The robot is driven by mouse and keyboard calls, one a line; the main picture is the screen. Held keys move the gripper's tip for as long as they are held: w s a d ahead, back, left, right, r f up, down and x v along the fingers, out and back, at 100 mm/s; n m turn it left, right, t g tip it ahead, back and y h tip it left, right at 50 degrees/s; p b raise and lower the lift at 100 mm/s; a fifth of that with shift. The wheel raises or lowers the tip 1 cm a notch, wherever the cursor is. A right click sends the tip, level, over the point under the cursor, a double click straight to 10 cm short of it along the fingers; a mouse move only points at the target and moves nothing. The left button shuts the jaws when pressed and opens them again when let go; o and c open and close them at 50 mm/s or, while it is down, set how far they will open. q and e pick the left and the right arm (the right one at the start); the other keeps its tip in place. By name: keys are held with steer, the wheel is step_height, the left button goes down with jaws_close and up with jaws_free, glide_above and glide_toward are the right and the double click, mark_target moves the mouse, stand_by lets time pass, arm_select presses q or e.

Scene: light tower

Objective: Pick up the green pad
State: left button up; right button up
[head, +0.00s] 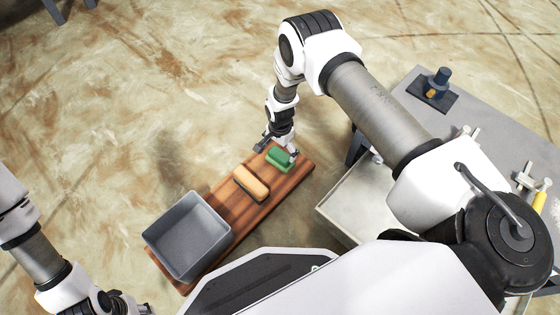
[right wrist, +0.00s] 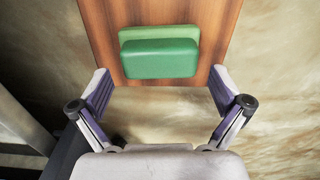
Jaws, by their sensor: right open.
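The green pad (head: 280,158) lies at the far right end of a wooden board (head: 262,213) in the head view. In the right wrist view the green pad (right wrist: 160,57) lies ahead of the jaws, with a thinner, paler green layer along its far side. My right gripper (head: 276,148) is at the pad in the head view. In the right wrist view the right gripper (right wrist: 160,92) is open, its fingers spread wider than the pad and nothing between them. My left gripper (head: 130,306) is partly cut off at the bottom left, and its jaws do not show clearly.
An orange-tan pad (head: 251,184) lies on the board beside the green one. A grey open bin (head: 190,205) stands at the board's near left end. A grey table (head: 495,140) with a dark device (head: 437,88) and a pale tray (head: 350,205) are at the right.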

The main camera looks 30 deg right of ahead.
mark_target(280, 153)
step_height(280, 153, down, 3)
steer(key=shift+f+b, duration=0.15)
steer(key=shift+b, duration=0.25)
steer(key=shift+r, duration=0.25)
arm_select(q)
steer(key=shift+f, duration=0.95)
arm_select(e)
steer(key=c, duration=1)
steer(key=shift+o, duration=0.2)
step_height(280, 153, up, 10)
steer(key=p, duration=0.6)
arm_select(q)
step_height(280, 153, up, 6)
steer(key=shift+s+f, duration=0.1)
steer(key=shift+f, duration=0.1)
